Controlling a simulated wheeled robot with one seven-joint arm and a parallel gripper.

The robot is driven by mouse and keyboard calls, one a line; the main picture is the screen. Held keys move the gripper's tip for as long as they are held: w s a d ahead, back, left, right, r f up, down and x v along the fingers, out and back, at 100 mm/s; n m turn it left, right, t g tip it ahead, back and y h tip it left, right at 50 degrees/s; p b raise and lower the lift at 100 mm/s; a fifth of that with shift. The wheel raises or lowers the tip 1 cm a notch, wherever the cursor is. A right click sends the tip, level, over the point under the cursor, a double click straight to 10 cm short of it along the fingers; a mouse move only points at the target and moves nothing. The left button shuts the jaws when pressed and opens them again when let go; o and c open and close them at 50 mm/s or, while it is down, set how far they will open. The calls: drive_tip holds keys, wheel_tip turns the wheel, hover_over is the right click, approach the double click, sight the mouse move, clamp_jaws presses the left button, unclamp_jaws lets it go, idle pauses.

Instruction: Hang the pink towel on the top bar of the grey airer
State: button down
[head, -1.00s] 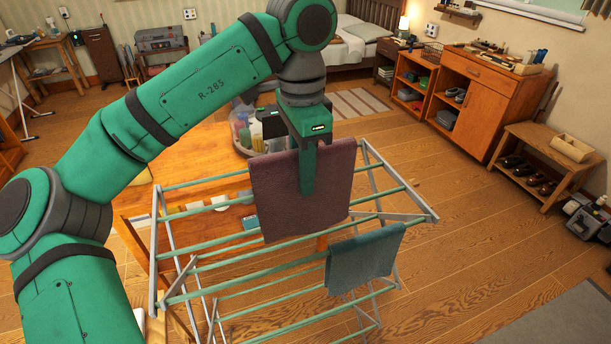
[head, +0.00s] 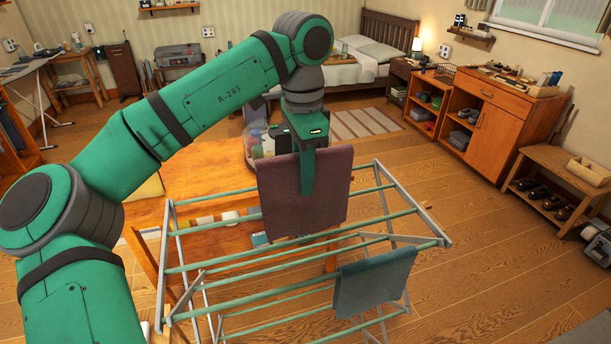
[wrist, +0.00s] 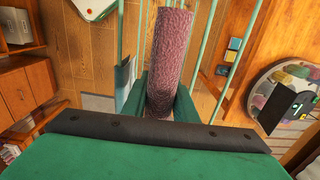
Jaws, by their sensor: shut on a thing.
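The pink towel (head: 335,190), a dusky mauve-pink, hangs folded from my gripper (head: 307,185). In the wrist view the towel (wrist: 168,60) runs up from between the two green fingers (wrist: 158,103). The grey airer (head: 163,265) has a grey frame with green bars and stands below and around the towel in the head view. The towel is in front of its far bars in the picture; whether it touches any bar cannot be told. A teal towel (head: 375,280) hangs over a bar at the airer's right front.
A wooden table (head: 200,180) with a clear container (head: 262,140) of colourful items stands behind the airer. A wooden cabinet (head: 500,125) and a shoe bench (head: 560,175) stand at the right. Floor right of the airer is clear.

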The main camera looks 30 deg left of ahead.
sight(304, 241)
drive_tip(key=shift+f, duration=11.4)
drive_tip(key=c, duration=1.4)
unclamp_jaws()
drive_tip(key=shift+o, duration=0.2)
wheel_tip(304, 241, up, 11)
drive_tip(key=shift+f, duration=0.1)
